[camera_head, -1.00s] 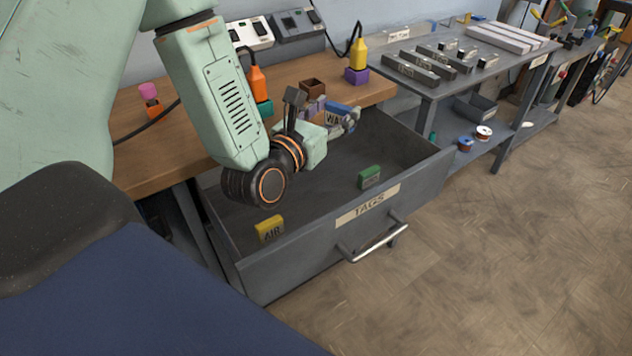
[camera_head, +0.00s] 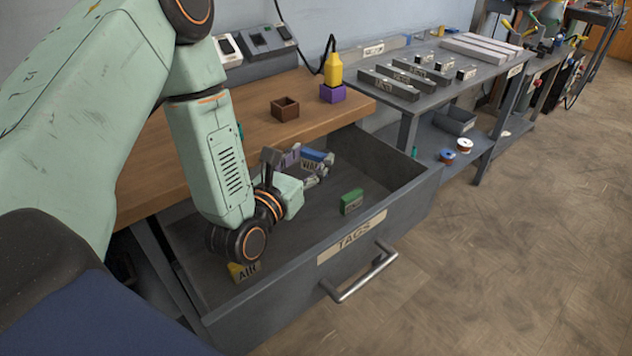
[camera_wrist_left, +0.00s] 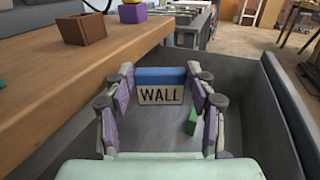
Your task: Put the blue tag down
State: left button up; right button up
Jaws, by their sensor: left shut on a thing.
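The blue tag (camera_head: 318,156) has a pale lower face lettered WALL, which reads clearly in the left wrist view (camera_wrist_left: 160,86). My left gripper (camera_head: 313,170) is shut on it, with a finger on either side. The tag is upright, inside the outline of the open drawer labelled TAGS (camera_head: 292,275). I cannot tell whether its lower edge touches the drawer floor. My right gripper is in neither current view.
A green tag (camera_head: 352,201) and a yellow AIR tag (camera_head: 243,272), partly behind my arm, stand in the drawer. The wooden bench (camera_head: 180,150) borders it, with a brown open box (camera_head: 285,108) on top. Drawer floor around the green tag is free.

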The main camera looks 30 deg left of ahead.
pick_arm(q)
jog(key=w+f+b, duration=0.3)
jog(key=w+f, duration=0.1)
jog(key=f, duration=0.2)
dwell(0.3)
jog(key=shift+s, duration=0.1)
jog(key=shift+f+b, duration=0.55)
jog(key=shift+b, duration=0.25)
jog(key=o, duration=1)
jog(key=shift+o, duration=0.2)
